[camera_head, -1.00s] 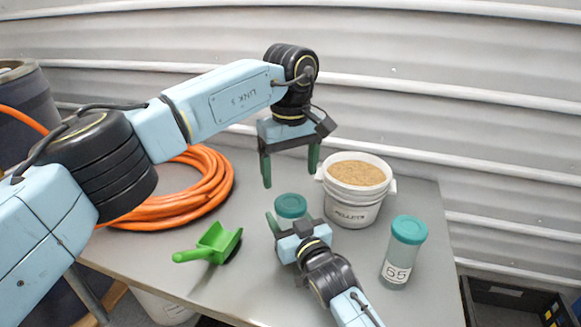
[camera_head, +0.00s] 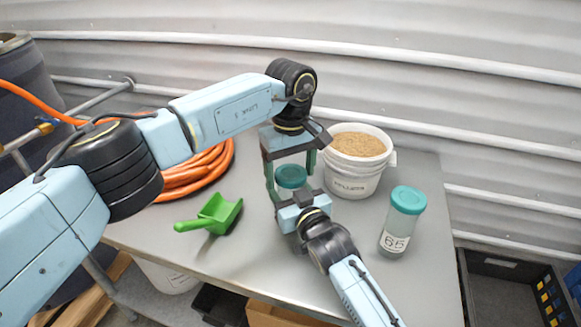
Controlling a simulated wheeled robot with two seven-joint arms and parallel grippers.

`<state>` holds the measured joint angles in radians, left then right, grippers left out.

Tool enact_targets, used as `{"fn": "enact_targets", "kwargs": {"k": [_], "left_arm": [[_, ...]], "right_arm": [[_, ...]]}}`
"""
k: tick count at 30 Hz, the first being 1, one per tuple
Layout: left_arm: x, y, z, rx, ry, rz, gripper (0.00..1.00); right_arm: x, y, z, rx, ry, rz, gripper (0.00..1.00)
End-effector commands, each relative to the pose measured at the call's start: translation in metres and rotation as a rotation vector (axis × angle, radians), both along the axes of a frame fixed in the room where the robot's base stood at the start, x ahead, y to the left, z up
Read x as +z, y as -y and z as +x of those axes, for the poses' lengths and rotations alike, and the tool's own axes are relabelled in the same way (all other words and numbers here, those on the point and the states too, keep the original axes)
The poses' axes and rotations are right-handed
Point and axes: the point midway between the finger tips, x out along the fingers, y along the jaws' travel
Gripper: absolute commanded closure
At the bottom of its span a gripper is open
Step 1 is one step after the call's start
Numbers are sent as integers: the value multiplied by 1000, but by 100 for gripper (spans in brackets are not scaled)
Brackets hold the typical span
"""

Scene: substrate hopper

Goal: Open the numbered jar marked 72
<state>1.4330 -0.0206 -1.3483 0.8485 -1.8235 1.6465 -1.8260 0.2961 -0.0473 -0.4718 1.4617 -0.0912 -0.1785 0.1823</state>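A jar with a teal lid (camera_head: 291,176) stands mid-table, its body and any number hidden behind my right gripper. My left gripper (camera_head: 290,180) points down from above, its green fingers apart on either side of that lid; I see no clear contact. My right gripper (camera_head: 293,197) is low at the front of the same jar. Its fingertips are mostly hidden, so I cannot tell if it grips the body. A second jar (camera_head: 401,220) with a teal lid stands upright to the right; its label seems to read 65.
A white bucket (camera_head: 354,184) of tan pellets stands just behind and right of the middle jar. A green scoop (camera_head: 212,214) and an orange hose coil (camera_head: 197,174) lie to the left. A dark crate (camera_head: 505,278) is beyond the table's right edge.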

Motion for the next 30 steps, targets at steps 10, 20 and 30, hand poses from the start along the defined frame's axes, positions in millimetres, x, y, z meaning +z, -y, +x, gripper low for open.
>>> {"fn": "enact_targets", "kwargs": {"k": [10,20,30], "left_arm": [[0,0,0,0,0,0,65],[1,0,0,357,0,0,65],[1,0,0,849,0,0,65]], "right_arm": [[-1,0,0,0,-3,-1,100],[-1,0,0,-1,-3,-1,100],[-2,0,0,-1,-3,0,100]]}}
